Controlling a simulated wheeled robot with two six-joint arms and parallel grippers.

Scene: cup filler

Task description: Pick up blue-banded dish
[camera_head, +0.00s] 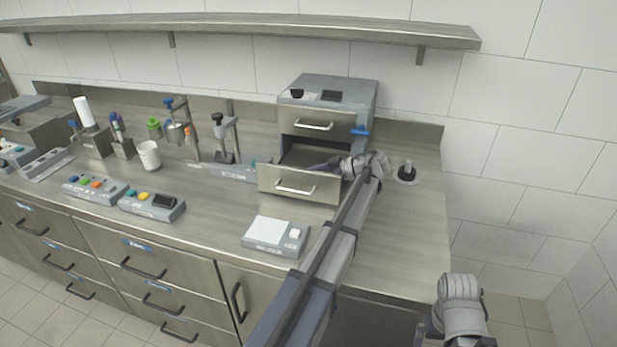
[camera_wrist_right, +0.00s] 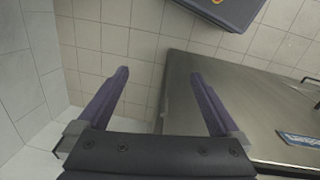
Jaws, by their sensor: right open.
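I cannot make out a blue-banded dish in either view. The lower drawer (camera_head: 298,184) of the grey two-drawer unit (camera_head: 330,90) is pulled open, and most of its inside is hidden by its front and my left arm. My left gripper (camera_head: 322,166) reaches into or just over this drawer from the right. Its purple fingers are small and partly hidden, so their opening is unclear. My right gripper shows in the right wrist view (camera_wrist_right: 158,74) with its purple fingers spread and nothing between them. It is beside the counter's end, over the floor.
A white-topped scale (camera_head: 268,232) stands near the counter's front edge. Button boxes (camera_head: 95,189), a white cup (camera_head: 148,155) and stands (camera_head: 225,140) fill the left. A dark round fitting (camera_head: 406,174) sits right of the drawers. A shelf (camera_head: 250,28) runs above.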

